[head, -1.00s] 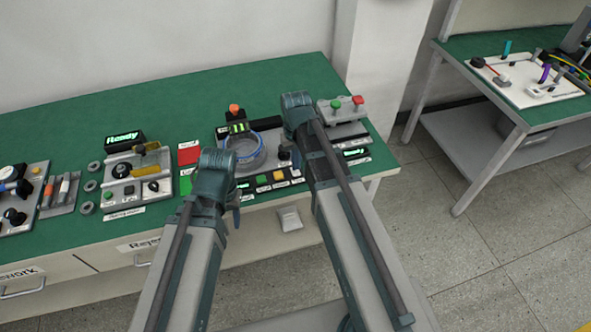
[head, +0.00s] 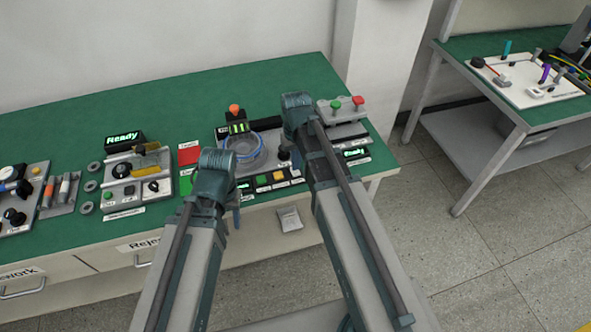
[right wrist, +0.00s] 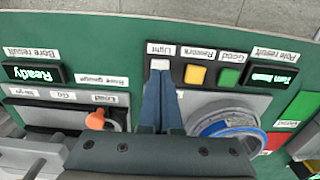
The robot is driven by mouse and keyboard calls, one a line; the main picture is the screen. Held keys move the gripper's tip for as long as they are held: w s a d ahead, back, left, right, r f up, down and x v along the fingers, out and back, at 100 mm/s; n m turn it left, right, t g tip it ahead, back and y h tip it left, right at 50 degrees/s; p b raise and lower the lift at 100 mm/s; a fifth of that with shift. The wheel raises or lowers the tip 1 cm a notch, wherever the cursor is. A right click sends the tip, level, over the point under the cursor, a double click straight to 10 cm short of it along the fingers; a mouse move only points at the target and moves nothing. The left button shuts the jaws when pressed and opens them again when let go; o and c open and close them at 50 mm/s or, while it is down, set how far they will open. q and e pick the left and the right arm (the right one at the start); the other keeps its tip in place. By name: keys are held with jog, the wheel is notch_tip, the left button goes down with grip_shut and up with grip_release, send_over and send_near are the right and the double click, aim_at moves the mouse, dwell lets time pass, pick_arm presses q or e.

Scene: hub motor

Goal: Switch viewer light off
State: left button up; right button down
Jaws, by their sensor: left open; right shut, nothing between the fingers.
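The white button under the Light label (right wrist: 160,48) is in the right wrist view, in a row with a yellow and a green button. My right gripper (right wrist: 161,74) is shut and empty, with its fingertips at the white button (right wrist: 160,64), partly covering it. I cannot tell whether they press it. The round viewer with a blue ring (right wrist: 228,127) is beside the fingers; it also shows in the head view (head: 243,153), between my arms. My left gripper (head: 237,217) is open and hangs at the bench's front edge, partly hidden by its arm.
The pole result display (right wrist: 271,75) and bore result display (right wrist: 32,73) flank the buttons. An orange knob (right wrist: 95,120) stands near the right fingers. The bench's back is clear.

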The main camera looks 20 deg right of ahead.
aim_at(296, 173)
jog(key=shift+f+b, duration=1.15)
dwell(0.9)
jog(key=shift+r, duration=0.15)
notch_tip(296, 173, up, 7)
jog(key=p, duration=0.7)
jog(key=s+a+n+h, duration=0.1)
jog(key=s+a+n, duration=0.2)
jog(key=s+a, duration=0.7)
jog(key=s, duration=0.4)
jog(key=shift+s+a, duration=0.2)
jog(key=shift+a, duration=0.05)
